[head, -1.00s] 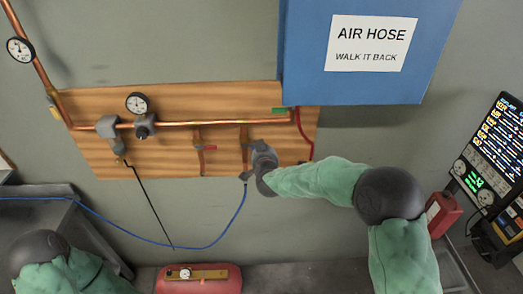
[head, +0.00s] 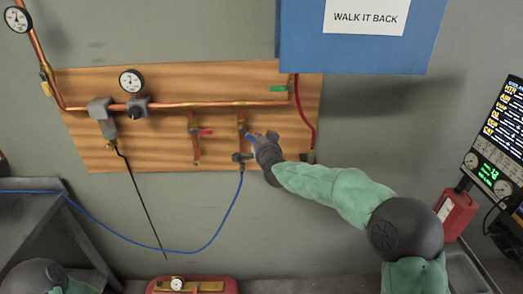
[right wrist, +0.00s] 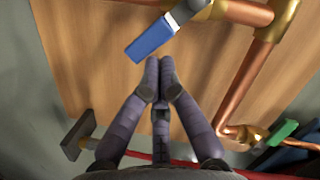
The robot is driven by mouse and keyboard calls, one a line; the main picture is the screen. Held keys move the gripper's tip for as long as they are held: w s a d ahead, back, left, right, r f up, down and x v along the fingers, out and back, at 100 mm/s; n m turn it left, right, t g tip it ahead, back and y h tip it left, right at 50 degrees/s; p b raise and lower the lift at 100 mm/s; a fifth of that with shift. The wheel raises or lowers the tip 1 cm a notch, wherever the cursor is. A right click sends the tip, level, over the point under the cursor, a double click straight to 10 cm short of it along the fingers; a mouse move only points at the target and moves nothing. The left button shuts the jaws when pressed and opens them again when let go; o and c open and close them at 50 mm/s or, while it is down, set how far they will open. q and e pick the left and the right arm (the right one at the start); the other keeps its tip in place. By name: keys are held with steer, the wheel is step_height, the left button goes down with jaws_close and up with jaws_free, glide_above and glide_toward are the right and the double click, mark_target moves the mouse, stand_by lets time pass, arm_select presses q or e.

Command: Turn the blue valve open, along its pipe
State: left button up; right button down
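The blue valve handle (head: 251,138) sits on the second drop pipe (head: 241,120) of the board. In the right wrist view the blue handle (right wrist: 151,39) slants across the copper pipe (right wrist: 239,11), neither along it nor square to it. My right gripper (head: 262,139) is beside the handle in the head view. In the right wrist view my right gripper (right wrist: 159,72) has its fingertips together with nothing visible between them, just below the handle; whether they touch it I cannot tell. My left gripper is out of view; only part of that arm shows at bottom left.
A red-handled valve (head: 204,131) is on the drop to the left, and a green handle (head: 279,88) is at upper right. A blue hose (head: 217,231) hangs below the blue valve. A red hose (head: 312,121) runs down the right. A blue sign box (head: 300,45) overhangs the board.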

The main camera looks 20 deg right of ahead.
steer(key=f+m+b, duration=0.1)
steer(key=b, duration=0.2)
steer(key=a+f+m+b, duration=0.1)
steer(key=b, duration=0.2)
steer(key=a+f+m+b, duration=0.1)
steer(key=b, duration=0.2)
steer(key=shift+w+a+f+t+y, duration=0.25)
steer(key=shift+w+f+t+y, duration=0.05)
steer(key=shift+w+t, duration=0.1)
steer(key=shift+a+f, duration=0.15)
steer(key=shift+a, duration=0.05)
steer(key=shift+d, duration=0.1)
stand_by(0.4)
